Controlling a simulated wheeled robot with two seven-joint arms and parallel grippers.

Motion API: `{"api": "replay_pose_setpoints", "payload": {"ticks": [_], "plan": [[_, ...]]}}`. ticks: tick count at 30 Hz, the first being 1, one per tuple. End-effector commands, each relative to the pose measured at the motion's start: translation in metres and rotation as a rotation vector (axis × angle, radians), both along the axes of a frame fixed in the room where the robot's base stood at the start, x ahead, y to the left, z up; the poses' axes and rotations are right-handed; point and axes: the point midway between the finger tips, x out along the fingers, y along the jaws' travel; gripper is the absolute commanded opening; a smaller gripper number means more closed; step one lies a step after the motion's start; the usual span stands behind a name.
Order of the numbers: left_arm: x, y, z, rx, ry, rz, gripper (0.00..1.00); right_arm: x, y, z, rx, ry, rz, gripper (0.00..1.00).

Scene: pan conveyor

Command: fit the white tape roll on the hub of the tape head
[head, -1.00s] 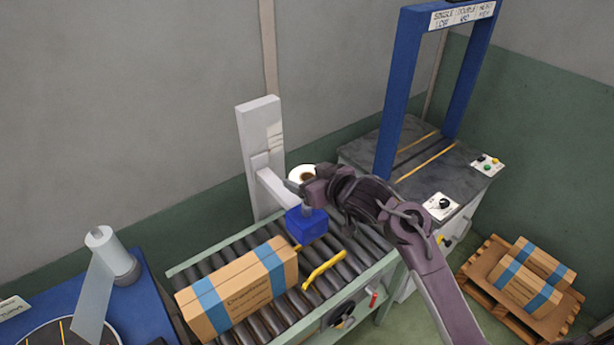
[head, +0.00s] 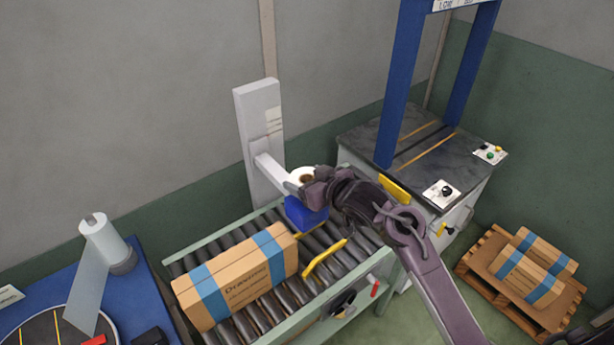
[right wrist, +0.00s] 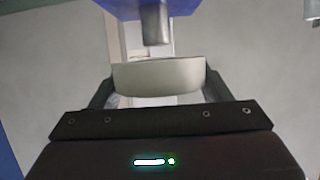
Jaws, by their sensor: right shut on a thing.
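The white tape roll (head: 301,175) shows in the head view beside the blue tape head (head: 305,214), at the end of the white arm on the post. My right gripper (right wrist: 160,90) is shut on the tape roll, which lies between its two fingers in the right wrist view (right wrist: 158,77). A grey cylinder, seemingly the hub (right wrist: 154,25), sticks out from the blue body just beyond the roll in that view. The roll looks apart from the hub. In the head view my right gripper's fingers are mostly hidden by its wrist. My left gripper is not in view.
A carton with blue tape (head: 237,277) lies on the roller conveyor (head: 258,320) in front of the tape head. A yellow bar (head: 325,259) is beside it. A white post (head: 260,140) stands behind. A strapping machine (head: 420,150) stands at the right.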

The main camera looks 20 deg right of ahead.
Motion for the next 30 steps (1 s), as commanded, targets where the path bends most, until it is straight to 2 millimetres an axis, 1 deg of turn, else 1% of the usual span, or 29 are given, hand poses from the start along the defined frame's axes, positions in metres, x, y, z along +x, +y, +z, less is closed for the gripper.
{"api": "replay_pose_setpoints", "payload": {"ticks": [15,24,30], "plan": [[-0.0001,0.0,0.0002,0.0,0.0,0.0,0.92,0.0,0.0,0.0001,0.0,0.0,0.0,0.47],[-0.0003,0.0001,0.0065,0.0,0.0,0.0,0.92,-0.0003,0.0001,0.0007,0.0,0.001,0.0,0.47],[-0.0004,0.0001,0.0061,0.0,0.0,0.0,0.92,-0.0002,0.0001,-0.0004,0.0,0.0,0.0,0.47]]}}
